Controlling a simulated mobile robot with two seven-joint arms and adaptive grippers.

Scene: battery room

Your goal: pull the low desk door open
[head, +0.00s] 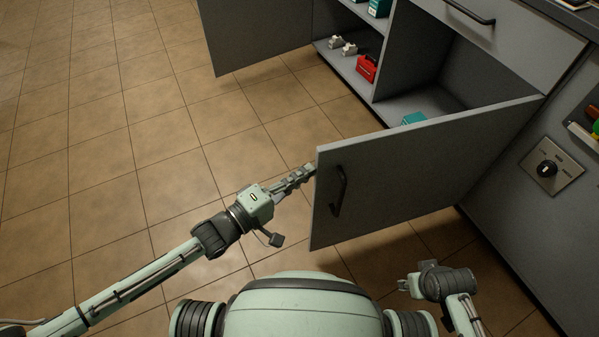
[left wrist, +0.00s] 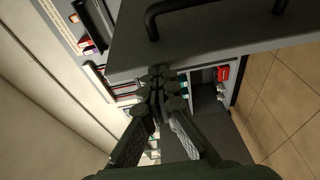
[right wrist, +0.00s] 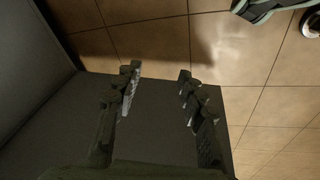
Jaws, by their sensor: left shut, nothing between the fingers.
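The low desk door (head: 420,175) is a grey panel standing wide open from the desk, with its free edge towards me. Its dark bar handle (head: 338,190) is on the face towards me, and a handle also shows in the left wrist view (left wrist: 215,8). My left gripper (head: 308,172) is shut and empty, its tips at the door's free edge; I cannot tell whether they touch it. In the left wrist view the fingertips (left wrist: 160,78) meet. My right gripper (right wrist: 158,72) is open and empty, low on the near side of the door.
Another grey door (head: 255,35) stands open at the back. The shelves hold a red case (head: 367,67), small light items (head: 342,45) and a teal item (head: 413,118). A grey panel with a knob (head: 547,169) is at right. The tiled floor at left is clear.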

